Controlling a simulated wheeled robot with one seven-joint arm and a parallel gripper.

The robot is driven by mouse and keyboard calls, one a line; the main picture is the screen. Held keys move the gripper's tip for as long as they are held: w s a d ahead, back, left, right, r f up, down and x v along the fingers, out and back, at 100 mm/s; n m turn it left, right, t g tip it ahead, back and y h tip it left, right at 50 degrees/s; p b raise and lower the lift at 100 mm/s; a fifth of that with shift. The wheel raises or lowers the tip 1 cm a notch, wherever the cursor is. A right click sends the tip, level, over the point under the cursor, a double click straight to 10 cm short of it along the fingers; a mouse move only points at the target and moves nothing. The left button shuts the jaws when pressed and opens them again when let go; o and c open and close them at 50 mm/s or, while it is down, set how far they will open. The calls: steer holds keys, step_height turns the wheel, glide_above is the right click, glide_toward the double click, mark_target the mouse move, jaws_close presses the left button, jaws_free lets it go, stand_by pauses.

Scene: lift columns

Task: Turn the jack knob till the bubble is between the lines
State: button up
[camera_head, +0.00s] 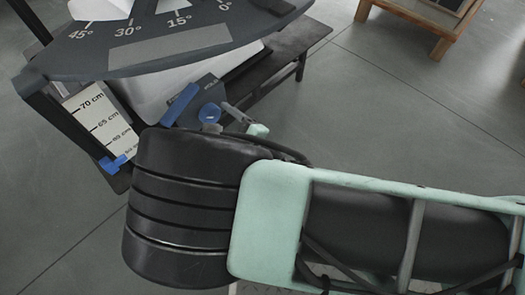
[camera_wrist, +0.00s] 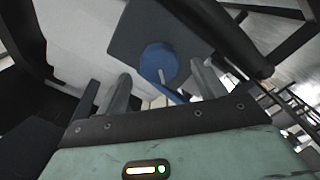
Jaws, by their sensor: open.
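The jack knob (camera_wrist: 157,62) is a round blue disc with a pale line on it, on a dark grey panel (camera_wrist: 127,38). My gripper (camera_wrist: 160,76) is open, with one grey finger on each side of the knob in the wrist view. I cannot tell whether either finger touches it. A blue lever (camera_head: 180,104) is left of the knob in the head view. I cannot make out the bubble or its lines in either view.
A dark plate with an angle scale (camera_head: 150,35) overhangs the knob area. A height scale in centimetres (camera_head: 98,115) stands at the left. A dark low bench (camera_head: 290,50) is behind, and a wooden stand (camera_head: 420,15) is farther back. The floor (camera_head: 420,100) at right is clear.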

steer(key=p+v, duration=0.5)
steer(key=v, duration=1)
steer(key=shift+d, duration=0.1)
steer(key=w+a+r+m+h+p, duration=0.1)
steer(key=w+r+m+h, duration=0.1)
steer(key=w+m+h, duration=0.55)
step_height(320, 180, up, 8)
steer(key=s+m+g+h+p, duration=0.1)
steer(key=s+m+g+h, duration=0.15)
steer(key=m+g, duration=0.3)
steer(key=s+d+r+g+h+p, duration=0.1)
steer(key=s+d+r+g, duration=0.15)
steer(key=d+r, duration=0.35)
steer(key=s+d+r+n+g+h, duration=0.15)
steer(key=s+d+r, duration=0.25)
steer(key=r, duration=0.4)
steer(key=s+d+r+g+h+p, duration=0.1)
steer(key=s+d+r+g, duration=0.1)
steer(key=s+d+r, duration=0.35)
step_height(320, 180, up, 39)
steer(key=w+p, duration=0.1)
steer(key=p, duration=3.6)
steer(key=shift+w+a, duration=0.15)
steer(key=shift+w, duration=0.2)
